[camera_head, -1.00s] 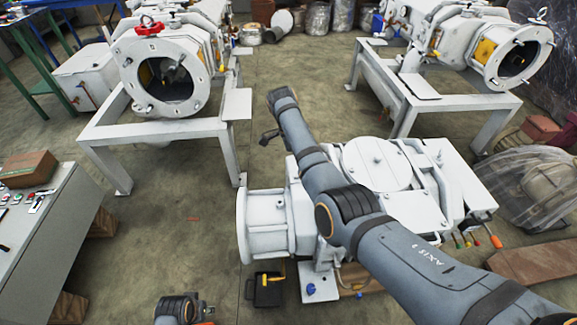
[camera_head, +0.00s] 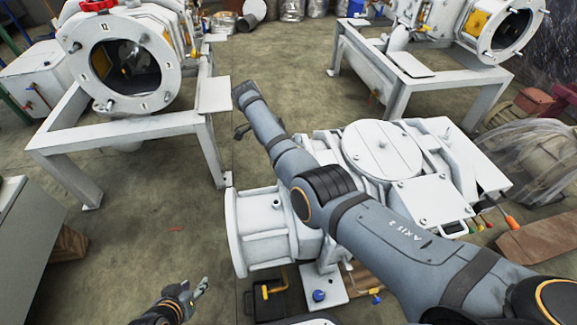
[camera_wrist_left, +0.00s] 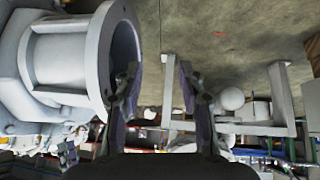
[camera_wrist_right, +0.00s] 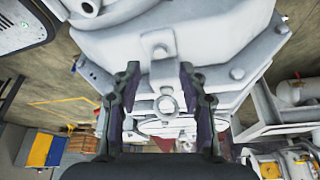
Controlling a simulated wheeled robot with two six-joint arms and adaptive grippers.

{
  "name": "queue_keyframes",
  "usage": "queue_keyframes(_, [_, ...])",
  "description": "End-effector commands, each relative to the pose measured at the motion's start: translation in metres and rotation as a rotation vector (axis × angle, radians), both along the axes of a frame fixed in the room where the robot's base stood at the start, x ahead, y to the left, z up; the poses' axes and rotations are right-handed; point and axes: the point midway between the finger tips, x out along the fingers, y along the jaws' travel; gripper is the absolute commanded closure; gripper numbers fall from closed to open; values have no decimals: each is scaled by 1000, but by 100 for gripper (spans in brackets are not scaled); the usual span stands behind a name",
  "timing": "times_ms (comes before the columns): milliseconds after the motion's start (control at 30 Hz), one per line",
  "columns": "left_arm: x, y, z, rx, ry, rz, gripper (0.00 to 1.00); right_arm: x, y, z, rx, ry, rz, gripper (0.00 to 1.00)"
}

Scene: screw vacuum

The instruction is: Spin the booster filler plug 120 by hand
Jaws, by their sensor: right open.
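The booster filler plug 120 cannot be picked out for certain. A white vacuum machine (camera_head: 380,150) with a round lid and a flanged pipe end (camera_head: 238,235) stands in the middle of the head view, partly hidden by my right arm. My left gripper (camera_head: 200,287) is low in the head view, left of the flange. In the left wrist view its fingers (camera_wrist_left: 157,75) are apart and empty, with a flanged pipe beside them. In the right wrist view, my right gripper (camera_wrist_right: 160,75) is open. A white body with a small ring lug (camera_wrist_right: 166,104) shows between its fingers, contact unclear.
Two similar white machines on frames stand behind, at the left (camera_head: 125,65) and right (camera_head: 490,35). A grey cabinet (camera_head: 25,240) is at the left edge. A black box (camera_head: 268,297) lies below the flange. The floor between the left frame and the flange is clear.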

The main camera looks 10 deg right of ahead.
Motion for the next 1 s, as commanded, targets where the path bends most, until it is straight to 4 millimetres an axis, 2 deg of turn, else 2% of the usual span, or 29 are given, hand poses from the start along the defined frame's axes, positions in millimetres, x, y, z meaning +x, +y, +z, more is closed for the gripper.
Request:
queue_keyframes(200, [44, 4, 34, 11, -205, 15, 60, -2, -8, -23, 0, 0, 1, 57])
queue_keyframes(400, [73, 7, 68, 16, -370, 27, 60, -4, -15, -37, 0, -1, 0, 57])
queue_keyframes(600, [87, 8, 87, 19, -457, 32, 60, -5, -18, -45, 0, 0, 0, 57])
queue_keyframes(900, [89, 8, 91, 20, -473, 33, 60, -5, -18, -45, 0, -1, 0, 57])
queue_keyframes(933, [89, 8, 91, 20, -473, 33, 60, -5, -18, -45, 0, -1, 0, 59])
queue_keyframes(1000, [89, 8, 91, 20, -472, 33, 60, -5, -18, -45, 0, -1, 0, 68])
